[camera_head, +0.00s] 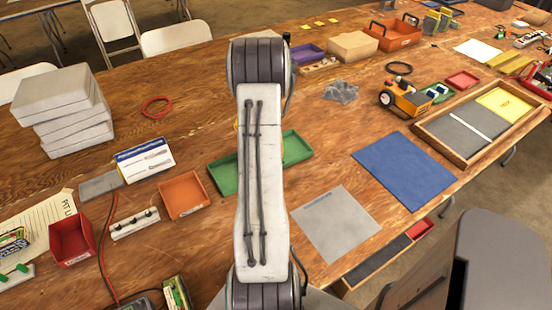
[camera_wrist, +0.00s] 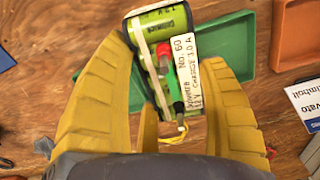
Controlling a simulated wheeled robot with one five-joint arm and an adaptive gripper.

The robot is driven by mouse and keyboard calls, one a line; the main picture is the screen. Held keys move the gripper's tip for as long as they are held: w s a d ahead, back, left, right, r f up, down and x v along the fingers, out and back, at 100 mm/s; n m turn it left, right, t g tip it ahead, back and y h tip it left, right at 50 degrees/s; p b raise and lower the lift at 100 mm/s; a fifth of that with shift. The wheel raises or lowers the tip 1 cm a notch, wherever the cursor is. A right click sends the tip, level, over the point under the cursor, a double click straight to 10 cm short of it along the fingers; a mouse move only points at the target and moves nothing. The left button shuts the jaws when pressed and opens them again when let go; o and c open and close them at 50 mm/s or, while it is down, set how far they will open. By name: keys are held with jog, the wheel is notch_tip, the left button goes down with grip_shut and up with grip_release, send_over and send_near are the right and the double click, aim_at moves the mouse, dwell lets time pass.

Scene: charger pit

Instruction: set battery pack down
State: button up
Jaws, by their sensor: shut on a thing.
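My gripper (camera_wrist: 157,65) has two yellow fingers and is shut on the battery pack (camera_wrist: 170,24) in the wrist view. The pack is green with a white label, a pale strap, and red and green leads. It is over the green tray (camera_wrist: 232,42), hiding part of its floor. I cannot tell whether the pack touches the tray. In the head view, the green tray (camera_head: 222,178) lies mid-table behind my arm. My arm hides the pack and most of the gripper there.
An orange tray (camera_head: 184,195) and a white-blue box (camera_head: 143,160) stand left of the green tray. A grey mat (camera_head: 335,222) and a blue mat (camera_head: 404,172) lie to the right.

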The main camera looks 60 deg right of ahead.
jog(key=shift+d, duration=0.45)
jog(key=shift+w+d+n, duration=0.1)
jog(key=shift+w+n, duration=0.15)
jog(key=shift+n, duration=0.15)
jog(key=w+a+f+b, duration=0.1)
jog(key=w+f, duration=0.1)
jog(key=w, duration=0.1)
jog(key=w+a+f+b, duration=0.1)
jog(key=w+a+f, duration=0.1)
jog(key=w, duration=0.2)
jog(key=w+a+f+b, duration=0.1)
jog(key=w+f, duration=0.2)
jog(key=shift+w+a, duration=0.3)
jog(key=shift+w, duration=0.05)
jog(key=shift+f+b, duration=1.25)
jog(key=shift+f, duration=0.7)
jog(key=shift+f, duration=0.15)
jog(key=o, duration=1.3)
jog(key=shift+c, duration=0.2)
